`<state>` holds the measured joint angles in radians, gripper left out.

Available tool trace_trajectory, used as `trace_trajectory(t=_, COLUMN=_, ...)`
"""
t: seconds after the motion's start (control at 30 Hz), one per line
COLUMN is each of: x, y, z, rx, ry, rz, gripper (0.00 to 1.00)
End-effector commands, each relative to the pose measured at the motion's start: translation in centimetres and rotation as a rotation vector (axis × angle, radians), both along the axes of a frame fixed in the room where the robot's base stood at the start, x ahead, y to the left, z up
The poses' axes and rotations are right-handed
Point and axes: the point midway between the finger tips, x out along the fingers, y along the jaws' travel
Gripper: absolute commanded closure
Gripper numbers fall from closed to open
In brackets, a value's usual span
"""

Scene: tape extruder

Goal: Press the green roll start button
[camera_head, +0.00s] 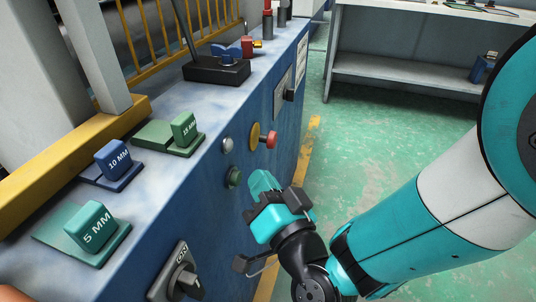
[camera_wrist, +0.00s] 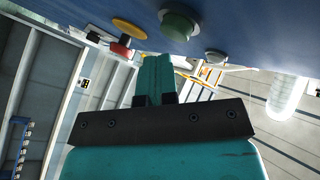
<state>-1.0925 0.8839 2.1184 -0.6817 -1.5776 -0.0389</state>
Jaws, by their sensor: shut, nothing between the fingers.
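The green roll start button (camera_head: 233,177) is a round knob on the blue front panel of the machine, below a white button. It also shows in the wrist view as a green disc (camera_wrist: 180,23) at the top. My gripper (camera_head: 261,181) is teal and shut with nothing in it. In the head view it is just right of the green button, apart from the panel as far as I can tell. In the wrist view its fingers (camera_wrist: 155,72) point up the picture, with the green button above and slightly right of them.
A white button (camera_head: 228,145) and a red stop button (camera_head: 271,139) on a yellow base sit close by on the panel. A dark ON switch (camera_head: 184,284) is lower. Blocks marked 5, 10 and 15 MM stand on the machine top. Green floor lies right of the panel.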

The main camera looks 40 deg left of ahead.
Motion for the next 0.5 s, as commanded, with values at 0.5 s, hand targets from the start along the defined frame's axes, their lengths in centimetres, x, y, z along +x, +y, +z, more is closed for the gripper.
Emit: trace_trajectory(t=0.5, x=-0.26, y=0.72, z=0.02, rx=0.0, ry=0.001, rz=0.0, gripper=1.0)
